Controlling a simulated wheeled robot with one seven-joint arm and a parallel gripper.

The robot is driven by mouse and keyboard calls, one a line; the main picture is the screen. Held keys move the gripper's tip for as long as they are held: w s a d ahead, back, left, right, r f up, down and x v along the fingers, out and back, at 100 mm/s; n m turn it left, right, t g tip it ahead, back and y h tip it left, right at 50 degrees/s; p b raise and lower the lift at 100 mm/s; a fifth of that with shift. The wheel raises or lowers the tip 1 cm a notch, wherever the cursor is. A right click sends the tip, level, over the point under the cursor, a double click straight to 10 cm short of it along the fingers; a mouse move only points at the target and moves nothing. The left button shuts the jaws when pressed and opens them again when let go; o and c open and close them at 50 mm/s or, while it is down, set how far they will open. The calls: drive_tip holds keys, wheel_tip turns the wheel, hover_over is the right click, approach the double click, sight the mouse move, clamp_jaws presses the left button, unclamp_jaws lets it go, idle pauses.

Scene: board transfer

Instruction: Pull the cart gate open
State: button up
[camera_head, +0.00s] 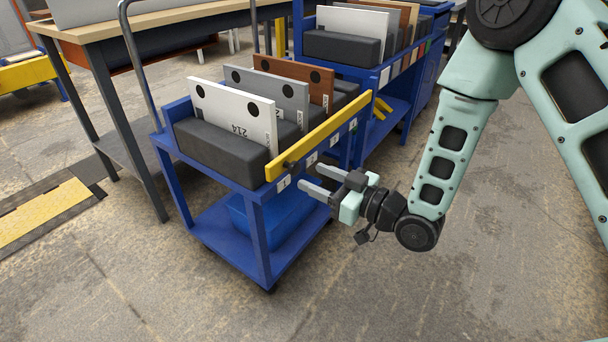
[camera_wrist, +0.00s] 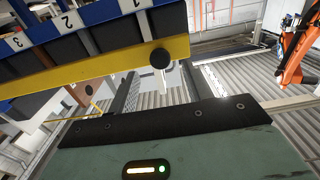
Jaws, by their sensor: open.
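The yellow gate (camera_head: 325,138) is a bar along the near right top edge of the blue cart (camera_head: 254,225), in front of the boards, and looks shut. It also crosses the upper left of the wrist view (camera_wrist: 90,72). A dark round knob (camera_wrist: 161,58) shows near the end of the gate, between the lines of my two fingers. My gripper (camera_head: 312,178) is open and empty. It is just outside the cart, slightly below the knob end of the gate. Contact with the knob cannot be told.
White (camera_head: 235,115), grey (camera_head: 280,97) and brown boards (camera_head: 300,80) stand in dark slotted blocks on the cart. A blue bin (camera_head: 250,222) sits on its lower shelf. A second blue cart (camera_head: 385,85) stands behind, a workbench (camera_head: 100,30) at left. The floor at front right is clear.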

sight(297, 170)
drive_tip(key=shift+x, duration=2.05)
